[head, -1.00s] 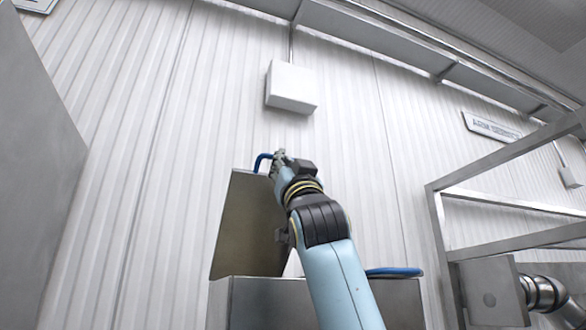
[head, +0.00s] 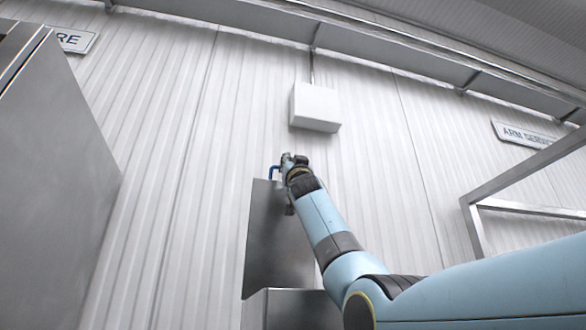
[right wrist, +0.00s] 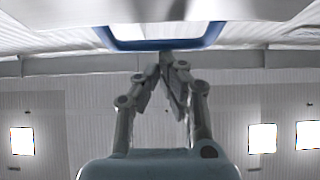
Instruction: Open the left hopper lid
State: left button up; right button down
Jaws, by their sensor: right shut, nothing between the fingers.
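The left hopper lid (head: 278,235) is a grey metal panel standing raised, close to upright, above the hopper body (head: 295,308) in the head view. Its blue handle (head: 273,171) is at the lid's top edge. My right gripper (head: 288,160) is at the top of the lid, just beside the handle. In the right wrist view, the handle (right wrist: 130,45) spans the top and my right gripper's fingers (right wrist: 167,60) meet just below it. They are shut with nothing between them; whether they touch the handle is unclear. My left gripper is not in view.
A tall grey metal cabinet (head: 60,170) stands at the left. A white box (head: 315,106) hangs on the ribbed wall behind the lid. A metal frame (head: 530,175) stands at the right. My right arm covers the area right of the hopper.

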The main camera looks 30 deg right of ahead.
jog(key=shift+w+d, duration=0.2)
jog(key=shift+w, duration=0.6)
